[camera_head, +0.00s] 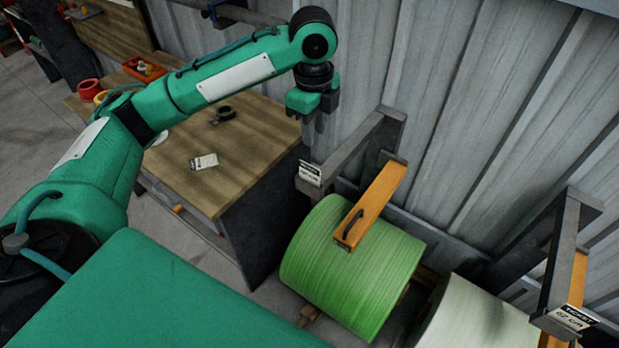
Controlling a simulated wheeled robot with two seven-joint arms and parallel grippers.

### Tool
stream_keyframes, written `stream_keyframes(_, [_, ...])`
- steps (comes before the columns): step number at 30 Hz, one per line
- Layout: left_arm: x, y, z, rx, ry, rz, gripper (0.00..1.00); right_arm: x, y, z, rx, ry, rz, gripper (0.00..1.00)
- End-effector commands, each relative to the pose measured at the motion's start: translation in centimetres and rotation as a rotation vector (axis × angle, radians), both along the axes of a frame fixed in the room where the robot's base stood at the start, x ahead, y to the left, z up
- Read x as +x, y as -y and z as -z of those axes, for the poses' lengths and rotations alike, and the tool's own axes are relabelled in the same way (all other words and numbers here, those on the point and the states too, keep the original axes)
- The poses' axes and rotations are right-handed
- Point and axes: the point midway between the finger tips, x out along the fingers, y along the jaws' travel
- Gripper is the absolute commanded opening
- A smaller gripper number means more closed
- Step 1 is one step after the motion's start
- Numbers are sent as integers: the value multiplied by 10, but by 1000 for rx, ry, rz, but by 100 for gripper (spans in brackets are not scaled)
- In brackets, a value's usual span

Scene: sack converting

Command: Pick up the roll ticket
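A small white ticket (204,162) with a dark mark lies flat on the wooden bench top. A white card with dark print (310,173) sits on the end of the grey bracket by the green roll. Another printed card (571,318) is on the right-hand bracket. I cannot tell from the print which one is the roll ticket. My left gripper (313,125) points down above the card by the green roll, apart from it, right of the bench. Its fingertips are small and dark, so whether they are open is unclear. My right gripper is out of view.
A green roll (340,262) with an orange arm (370,205) on it stands beside the bench (255,135). A pale roll (475,318) is at lower right. A black tape roll (226,113) and an orange tray (145,69) are on the bench. A corrugated wall stands behind.

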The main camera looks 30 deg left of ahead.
Motion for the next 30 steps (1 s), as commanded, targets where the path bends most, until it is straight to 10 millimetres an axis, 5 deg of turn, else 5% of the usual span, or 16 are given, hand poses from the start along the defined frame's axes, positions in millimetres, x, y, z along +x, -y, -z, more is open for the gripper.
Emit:
stream_keyframes(8, [2,-17,-18,18,-21,15,29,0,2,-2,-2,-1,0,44])
stream_keyframes(19, [2,-16,46,18,-22,15,29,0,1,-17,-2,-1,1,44])
stream_keyframes(30, [-3,-11,79,18,-22,16,29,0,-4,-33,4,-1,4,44])
